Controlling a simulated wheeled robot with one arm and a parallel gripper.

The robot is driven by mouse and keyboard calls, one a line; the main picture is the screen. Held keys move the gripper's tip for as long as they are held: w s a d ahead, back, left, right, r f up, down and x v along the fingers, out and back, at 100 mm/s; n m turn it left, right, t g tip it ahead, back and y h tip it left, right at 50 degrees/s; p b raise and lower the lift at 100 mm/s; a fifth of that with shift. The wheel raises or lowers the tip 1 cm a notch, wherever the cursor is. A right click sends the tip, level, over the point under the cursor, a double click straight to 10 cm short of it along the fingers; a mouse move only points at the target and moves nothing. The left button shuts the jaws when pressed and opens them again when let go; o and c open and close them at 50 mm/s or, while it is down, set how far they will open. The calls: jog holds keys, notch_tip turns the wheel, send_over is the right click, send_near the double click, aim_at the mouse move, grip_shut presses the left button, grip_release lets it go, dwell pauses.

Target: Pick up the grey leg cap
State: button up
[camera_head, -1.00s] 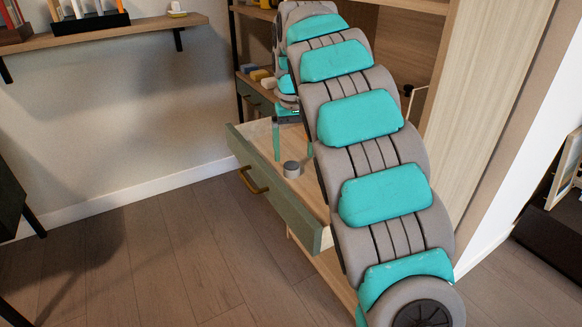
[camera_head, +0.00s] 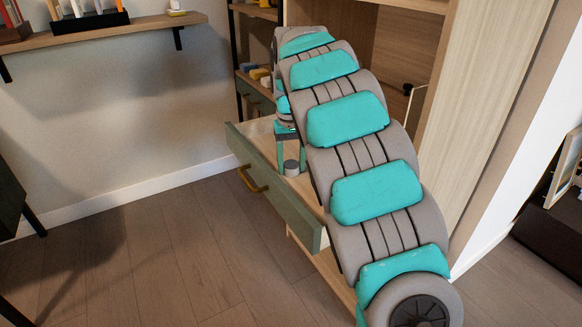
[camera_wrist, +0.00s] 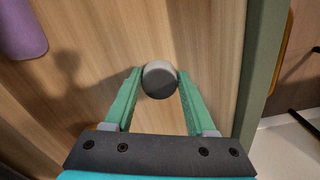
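The grey leg cap (camera_wrist: 159,80) is a small round piece with a lighter top, standing on the wooden floor of the open drawer. It also shows in the head view (camera_head: 291,168), just below my gripper's fingers. In the wrist view my gripper (camera_wrist: 159,84) is open, with one green finger on each side of the cap. The fingertips are at the cap's left and right sides; I cannot tell whether they touch it. In the head view my arm hides part of the drawer.
The drawer (camera_head: 277,189) has a green front with a brass handle (camera_head: 252,179). A purple object (camera_wrist: 20,30) lies at the upper left of the wrist view. A wooden cabinet side (camera_head: 492,120) rises behind my arm. A wall shelf (camera_head: 120,34) is at upper left.

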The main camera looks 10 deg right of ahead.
aim_at(290, 165)
jog(key=c, duration=0.8)
jog(key=shift+r, duration=0.15)
notch_tip(290, 165, up, 10)
jog(key=shift+a, duration=0.15)
